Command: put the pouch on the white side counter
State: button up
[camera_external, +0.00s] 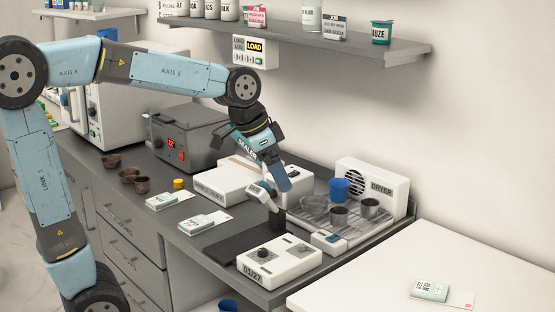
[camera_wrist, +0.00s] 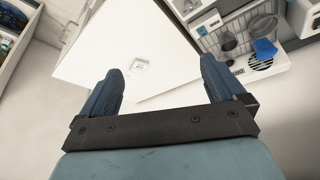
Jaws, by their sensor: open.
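A small pale green and white pouch (camera_external: 428,290) lies flat on the white side counter (camera_external: 365,285), with a pink-edged white card beside it. The pouch also shows in the wrist view (camera_wrist: 138,67), on the white surface, well beyond my fingertips. My gripper (camera_external: 278,182) is over the grey counter, to the left of the drying rack and well away from the pouch. In the wrist view my gripper (camera_wrist: 160,70) has its two blue fingers wide apart, with nothing held between them. Two similar green and white packets (camera_external: 168,201) (camera_external: 204,222) lie on the grey counter.
A drying rack (camera_external: 335,225) with metal cups and a blue cup stands beside the white dryer (camera_external: 372,190). A shelf (camera_external: 350,45) hangs above. The white side counter is mostly clear.

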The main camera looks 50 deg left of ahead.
jog(key=s+a+f+n+y, duration=0.1)
jog(key=s+a+n, duration=0.2)
jog(key=s, duration=0.6)
jog(key=s+a+f+n+t+y, duration=0.1)
jog(key=s+a+f+n, duration=0.1)
jog(key=s+a, duration=0.4)
jog(key=s, duration=0.4)
jog(key=shift+s+a+n, duration=0.3)
jog(key=shift+a+n, duration=0.1)
